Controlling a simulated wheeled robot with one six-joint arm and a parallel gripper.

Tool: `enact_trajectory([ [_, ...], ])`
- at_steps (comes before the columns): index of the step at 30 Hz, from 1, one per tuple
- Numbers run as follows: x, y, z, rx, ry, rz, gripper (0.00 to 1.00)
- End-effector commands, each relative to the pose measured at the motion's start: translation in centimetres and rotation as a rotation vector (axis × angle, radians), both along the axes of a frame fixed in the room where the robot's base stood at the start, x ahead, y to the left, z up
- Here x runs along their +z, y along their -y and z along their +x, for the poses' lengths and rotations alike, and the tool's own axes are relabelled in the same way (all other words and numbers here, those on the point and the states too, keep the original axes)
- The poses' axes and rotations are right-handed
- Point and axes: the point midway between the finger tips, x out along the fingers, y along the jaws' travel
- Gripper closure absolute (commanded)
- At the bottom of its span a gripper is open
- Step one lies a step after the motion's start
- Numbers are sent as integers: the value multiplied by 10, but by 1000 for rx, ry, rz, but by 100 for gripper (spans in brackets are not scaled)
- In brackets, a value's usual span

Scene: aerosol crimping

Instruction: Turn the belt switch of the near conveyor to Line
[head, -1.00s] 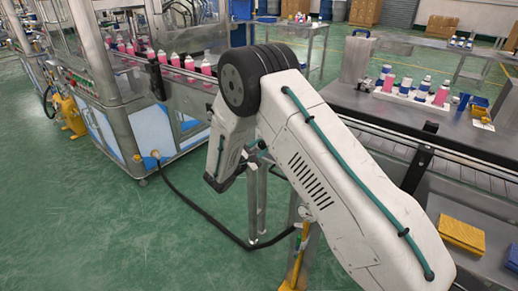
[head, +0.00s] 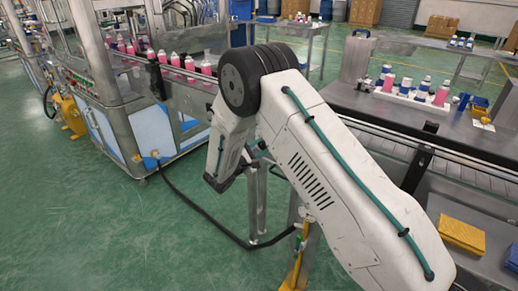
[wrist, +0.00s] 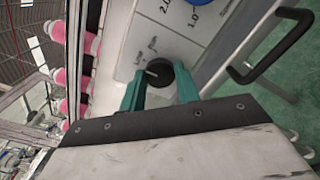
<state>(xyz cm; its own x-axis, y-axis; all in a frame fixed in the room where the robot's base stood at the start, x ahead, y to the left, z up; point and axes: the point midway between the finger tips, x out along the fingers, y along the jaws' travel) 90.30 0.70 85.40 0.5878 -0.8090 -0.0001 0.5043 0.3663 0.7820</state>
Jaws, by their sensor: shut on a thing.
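In the wrist view, a round black knob, the belt switch (wrist: 158,66), sits on a light panel. Two small labels are printed by it; the one to its upper left seems to read "Line", the other is hard to read. A pale mark on the knob lies on its left side; I cannot tell exactly which label it points to. My gripper (wrist: 160,84) has its teal fingers shut on the knob, one on each side. In the head view my arm hides the switch and the gripper's fingertips.
A black bar handle (wrist: 272,45) stands out right of the switch. A blue round part (wrist: 232,20) and printed numbers are on the panel above. Pink bottles (head: 189,63) stand on the conveyor at the back left. A black cable (head: 200,212) lies on the green floor.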

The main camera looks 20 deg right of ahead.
Motion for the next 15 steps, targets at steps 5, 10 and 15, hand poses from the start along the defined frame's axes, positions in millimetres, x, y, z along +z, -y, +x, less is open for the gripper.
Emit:
enact_trajectory([
  [5, 0, 0, 0, 1, -1, 0, 46],
  [10, 0, 1, 0, -1, -1, 0, 46],
  [15, 0, -10, -7, 2, -2, 0, 46],
])
